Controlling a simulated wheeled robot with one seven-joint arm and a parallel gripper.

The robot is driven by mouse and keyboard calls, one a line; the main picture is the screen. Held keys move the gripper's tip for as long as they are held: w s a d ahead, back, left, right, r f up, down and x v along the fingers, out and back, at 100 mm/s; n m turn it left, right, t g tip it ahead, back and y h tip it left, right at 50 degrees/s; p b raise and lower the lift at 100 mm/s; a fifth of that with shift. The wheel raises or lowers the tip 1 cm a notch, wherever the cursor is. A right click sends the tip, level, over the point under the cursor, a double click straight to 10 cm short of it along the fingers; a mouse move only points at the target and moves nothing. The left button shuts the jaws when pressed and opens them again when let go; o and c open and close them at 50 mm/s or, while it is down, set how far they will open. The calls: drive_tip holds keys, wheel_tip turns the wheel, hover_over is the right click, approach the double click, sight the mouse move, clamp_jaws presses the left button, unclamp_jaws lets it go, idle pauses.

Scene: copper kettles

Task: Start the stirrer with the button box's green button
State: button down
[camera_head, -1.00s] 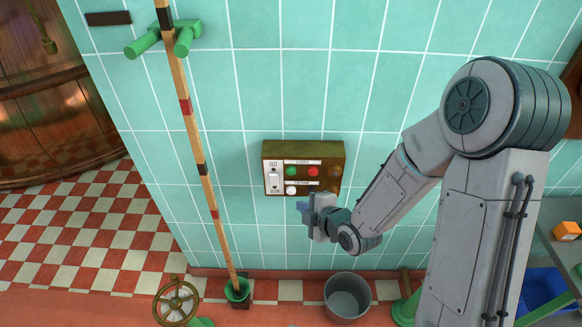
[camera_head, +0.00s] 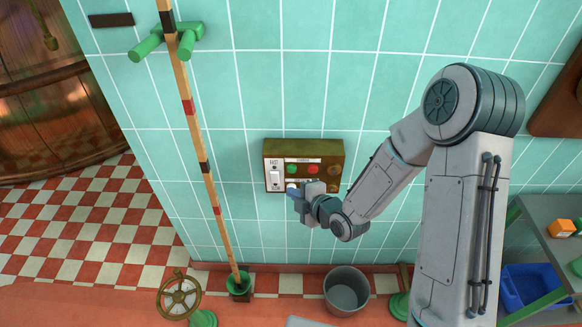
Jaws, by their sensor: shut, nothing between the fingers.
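The button box (camera_head: 335,152) is a brass-brown box with a pale front panel, fixed to the tiled wall at the middle of the head view. Its green button (camera_head: 291,168) is on the upper row, left of a red button (camera_head: 314,169). My gripper (camera_head: 292,190) is shut and empty.
A striped wooden pole (camera_head: 203,165) leans in a green holder left of the box. A grey bucket (camera_head: 346,291) and a brass handwheel (camera_head: 178,297) are below. A grey table (camera_head: 548,222) with an orange box (camera_head: 561,228) stands right, a blue bin (camera_head: 532,287) under it.

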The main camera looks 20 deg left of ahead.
sight(295, 177)
drive_tip(key=shift+w+a, duration=0.2)
drive_tip(key=shift+w, duration=0.55)
drive_tip(key=shift+w+a, duration=0.15)
drive_tip(key=shift+w, duration=0.65)
drive_tip(key=shift+w+a, duration=0.2)
drive_tip(key=shift+w, duration=0.55)
drive_tip(key=shift+w+b, duration=0.1)
drive_tip(key=shift+b, duration=0.35)
drive_tip(key=shift+w+a+b, duration=0.1)
drive_tip(key=shift+w+b, duration=0.2)
drive_tip(key=shift+w+a+b, duration=0.1)
drive_tip(key=shift+w+b, duration=0.25)
drive_tip(key=shift+w, duration=0.15)
idle(0.4)
drive_tip(key=shift+s, duration=0.2)
drive_tip(key=shift+s+d+b, duration=0.25)
drive_tip(key=shift+s+b, duration=0.4)
drive_tip(key=shift+s, duration=0.05)
